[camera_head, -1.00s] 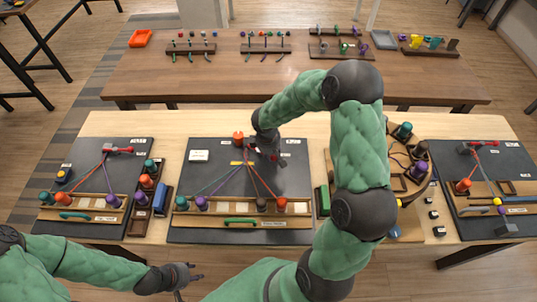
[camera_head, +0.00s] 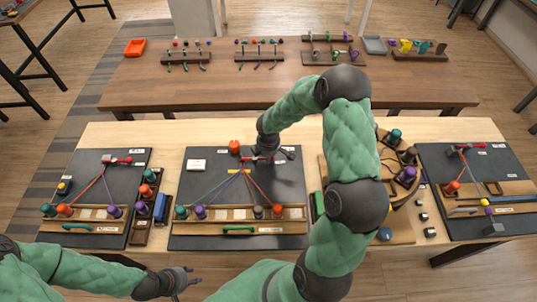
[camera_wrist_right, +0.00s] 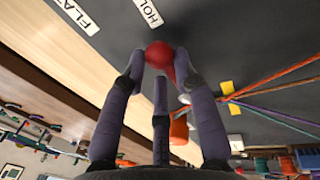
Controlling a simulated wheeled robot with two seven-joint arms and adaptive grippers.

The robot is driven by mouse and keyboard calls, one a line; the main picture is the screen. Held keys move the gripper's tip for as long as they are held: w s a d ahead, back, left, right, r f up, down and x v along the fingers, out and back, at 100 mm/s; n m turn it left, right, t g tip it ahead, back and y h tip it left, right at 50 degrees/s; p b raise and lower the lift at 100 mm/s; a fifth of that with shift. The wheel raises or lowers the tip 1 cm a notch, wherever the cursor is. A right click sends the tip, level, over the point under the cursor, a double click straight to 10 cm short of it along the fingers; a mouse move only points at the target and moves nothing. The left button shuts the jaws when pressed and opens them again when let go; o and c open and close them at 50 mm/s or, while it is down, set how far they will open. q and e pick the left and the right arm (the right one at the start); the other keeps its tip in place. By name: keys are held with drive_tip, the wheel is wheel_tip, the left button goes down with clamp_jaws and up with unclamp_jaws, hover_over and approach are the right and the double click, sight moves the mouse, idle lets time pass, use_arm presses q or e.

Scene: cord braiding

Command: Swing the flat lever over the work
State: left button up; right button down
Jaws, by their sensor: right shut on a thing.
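On the middle dark board (camera_head: 215,155), a red lever (camera_head: 256,158) lies roughly crosswise just beyond the point where the cords (camera_head: 239,177) meet. My right gripper (camera_head: 266,149) is over its right end. In the wrist view, my right gripper (camera_wrist_right: 160,75) is shut on a round red knob (camera_wrist_right: 159,54), its fingers around it. White labels reading "FLAT" (camera_wrist_right: 77,15) and "HOL…" (camera_wrist_right: 148,12) lie past the fingers. My left gripper (camera_head: 188,276) is open and empty in front of the table.
Similar boards stand at left (camera_head: 85,180) and right (camera_head: 490,165). An orange piece (camera_head: 234,147) sits behind the lever. Wooden racks with bobbins flank the middle board. My right forearm hides part of the right-hand rack.

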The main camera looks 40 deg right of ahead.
drive_tip(key=shift+w+a+r, duration=0.1)
drive_tip(key=shift+w+a, duration=0.05)
drive_tip(key=shift+w, duration=0.05)
drive_tip(key=c, duration=1.1)
unclamp_jaws()
drive_tip(key=shift+c, duration=0.2)
drive_tip(key=shift+a, duration=0.15)
drive_tip(key=shift+s, duration=0.1)
drive_tip(key=shift+r, duration=0.25)
wheel_tip(320, 180, up, 11)
drive_tip(key=s+a, duration=0.1)
drive_tip(key=s, duration=0.1)
drive_tip(key=shift+a, duration=0.1)
